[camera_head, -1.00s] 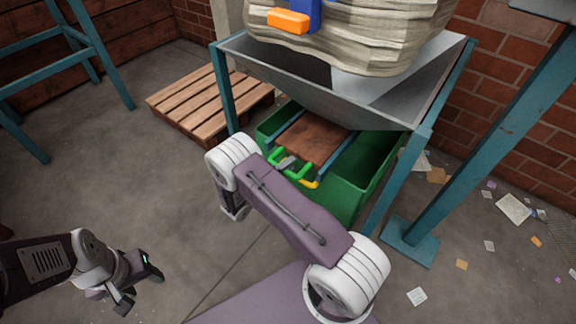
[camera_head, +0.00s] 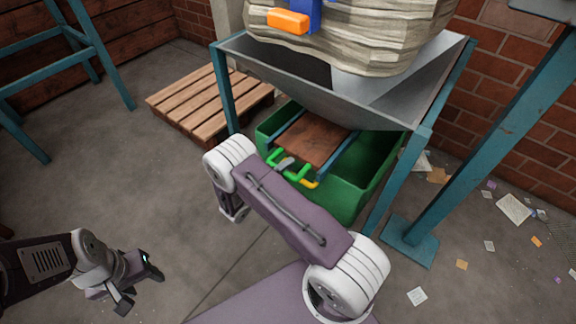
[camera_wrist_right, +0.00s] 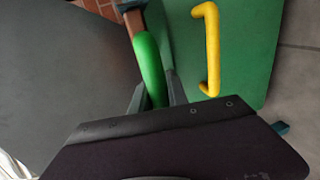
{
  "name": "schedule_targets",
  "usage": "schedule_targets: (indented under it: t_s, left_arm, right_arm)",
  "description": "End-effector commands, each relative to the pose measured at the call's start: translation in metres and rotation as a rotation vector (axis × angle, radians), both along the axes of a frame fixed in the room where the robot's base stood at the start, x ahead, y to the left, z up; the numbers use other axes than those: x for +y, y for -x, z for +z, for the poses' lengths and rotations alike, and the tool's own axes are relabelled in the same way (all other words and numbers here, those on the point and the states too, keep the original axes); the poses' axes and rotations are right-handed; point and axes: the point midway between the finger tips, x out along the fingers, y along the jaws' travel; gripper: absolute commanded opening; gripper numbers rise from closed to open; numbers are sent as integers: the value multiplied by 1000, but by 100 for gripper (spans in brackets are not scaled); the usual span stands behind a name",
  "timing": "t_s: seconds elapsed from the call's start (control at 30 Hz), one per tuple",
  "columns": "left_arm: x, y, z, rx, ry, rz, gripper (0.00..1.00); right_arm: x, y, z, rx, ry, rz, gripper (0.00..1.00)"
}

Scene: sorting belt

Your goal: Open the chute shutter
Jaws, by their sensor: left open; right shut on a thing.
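The chute shutter is a rusty brown plate (camera_head: 313,138) under the grey hopper (camera_head: 300,82), sticking out over the green bin (camera_head: 350,198). Its green handle (camera_head: 301,174) is at the plate's near end. My right gripper (camera_head: 285,163) is shut on this handle, partly hidden by my own arm in the head view. In the right wrist view the green handle (camera_wrist_right: 149,62) runs down between the fingers (camera_wrist_right: 155,95). My left gripper (camera_head: 140,289) is open and empty, low above the floor at the lower left.
A yellow handle (camera_wrist_right: 212,45) on the bin's wall is close beside my right gripper. Teal legs (camera_head: 392,180) flank the bin. A wooden pallet (camera_head: 205,100) lies left of it. Paper scraps litter the floor at right.

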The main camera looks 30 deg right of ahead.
Motion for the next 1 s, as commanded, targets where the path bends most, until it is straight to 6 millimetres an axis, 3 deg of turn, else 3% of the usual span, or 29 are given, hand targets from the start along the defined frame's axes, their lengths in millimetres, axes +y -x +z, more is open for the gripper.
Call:
schedule_targets:
  t_s: [0.4, 0.6, 0.8, 1.0]
  left_arm:
    - [0, 0, 10, 0, 0, 0, 52]
    - [0, 0, 10, 0, 0, 0, 52]
    - [0, 0, 10, 0, 0, 0, 52]
    - [0, 0, 10, 0, 0, 0, 52]
  right_arm:
    - [83, 34, 0, 1, -2, 6, 0]
    - [116, 48, -1, 1, -1, 2, 0]
    - [131, 55, -1, 1, -2, 0, 0]
    - [134, 56, -1, 1, -1, -2, 0]
